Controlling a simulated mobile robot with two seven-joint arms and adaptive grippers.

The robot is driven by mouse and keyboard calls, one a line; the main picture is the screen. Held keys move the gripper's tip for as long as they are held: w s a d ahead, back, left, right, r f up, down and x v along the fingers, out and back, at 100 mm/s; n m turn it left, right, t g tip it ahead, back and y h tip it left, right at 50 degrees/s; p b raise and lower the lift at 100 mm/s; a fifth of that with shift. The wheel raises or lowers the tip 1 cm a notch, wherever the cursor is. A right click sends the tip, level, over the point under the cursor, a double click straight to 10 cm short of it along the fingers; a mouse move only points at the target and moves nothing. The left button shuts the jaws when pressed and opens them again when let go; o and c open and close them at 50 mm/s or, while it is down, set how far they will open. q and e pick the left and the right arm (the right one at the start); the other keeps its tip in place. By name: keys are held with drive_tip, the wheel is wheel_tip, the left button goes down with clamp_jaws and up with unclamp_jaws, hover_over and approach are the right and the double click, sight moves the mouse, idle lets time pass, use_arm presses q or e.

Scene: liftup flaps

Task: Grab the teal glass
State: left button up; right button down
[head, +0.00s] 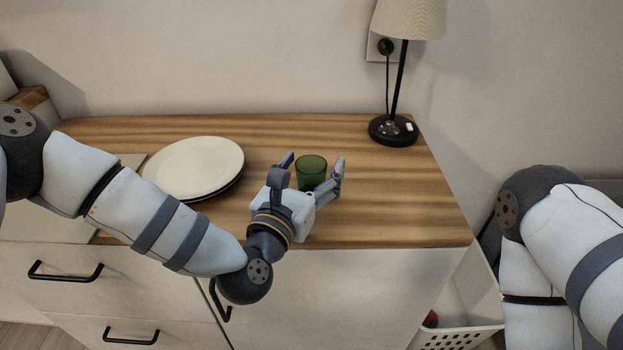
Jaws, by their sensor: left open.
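A small dark green glass (312,170), the only glass in view, stands upright on the wooden cabinet top (380,210). My left gripper (315,163) reaches in from the front with its fingers spread open, one on each side of the glass. The lower part of the glass is partly hidden by the gripper. I cannot tell whether a finger touches it. My right arm shows at the right edge, but its gripper is out of view.
Stacked pale plates (195,166) lie left of the glass. A black-based lamp (393,130) stands at the back right near the wall. A white perforated basket (462,325) sits low beside the cabinet. Drawer handles (65,271) stick out in front. The top right of the glass is clear.

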use_arm(q)
drive_tip(key=shift+w+f, duration=0.1)
drive_tip(key=shift+w, duration=0.15)
drive_tip(key=c, duration=1.3)
